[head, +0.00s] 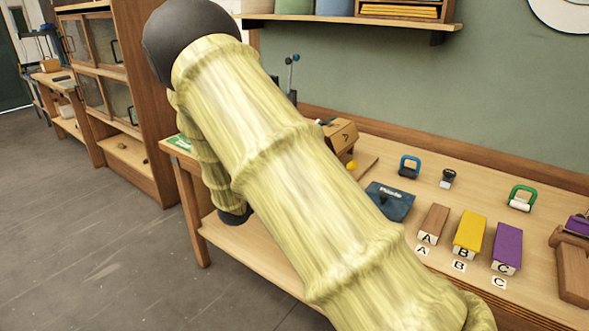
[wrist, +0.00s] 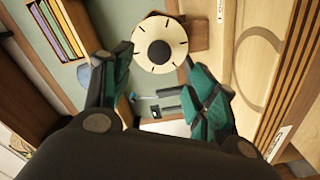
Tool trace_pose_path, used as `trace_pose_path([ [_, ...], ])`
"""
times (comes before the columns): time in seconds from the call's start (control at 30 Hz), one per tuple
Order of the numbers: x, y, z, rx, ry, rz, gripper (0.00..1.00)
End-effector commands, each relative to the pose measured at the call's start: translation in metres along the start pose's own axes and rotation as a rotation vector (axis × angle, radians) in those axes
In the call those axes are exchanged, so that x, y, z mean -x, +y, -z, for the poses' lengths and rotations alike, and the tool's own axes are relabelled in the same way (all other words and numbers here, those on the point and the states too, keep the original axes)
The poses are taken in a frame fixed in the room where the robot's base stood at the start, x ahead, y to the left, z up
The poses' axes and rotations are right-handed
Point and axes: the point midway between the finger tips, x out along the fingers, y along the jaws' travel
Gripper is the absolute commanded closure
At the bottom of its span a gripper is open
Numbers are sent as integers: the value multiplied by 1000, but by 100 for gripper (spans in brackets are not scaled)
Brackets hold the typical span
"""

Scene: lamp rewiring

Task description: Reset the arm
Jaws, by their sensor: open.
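My arm, in a yellow-green ribbed cover, crosses the middle of the head view and hides part of the workbench (head: 335,240). My gripper is not seen in the head view. In the wrist view my gripper (wrist: 170,85) is open, its two green-padded fingers apart with nothing between them. Beyond the fingers are a green wall and a round cream disc with dark marks (wrist: 160,52). The gripper appears to touch nothing.
On the bench are a brown block A (head: 433,222), a yellow block B (head: 470,232), a purple block C (head: 507,245), a dark blue pouch (head: 390,201) and a green-handled clamp-like item (head: 522,197). A shelf (head: 350,20) hangs above. A wooden cabinet (head: 120,100) stands left; the floor (head: 80,240) there is clear.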

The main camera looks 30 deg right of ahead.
Motion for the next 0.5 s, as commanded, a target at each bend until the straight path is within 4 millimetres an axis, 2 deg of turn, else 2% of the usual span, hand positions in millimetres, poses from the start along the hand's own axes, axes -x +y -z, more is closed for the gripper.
trace_pose_path([
  [0.17,9,0,0,1,0,0,42],
  [0.5,9,0,0,0,0,0,42],
])
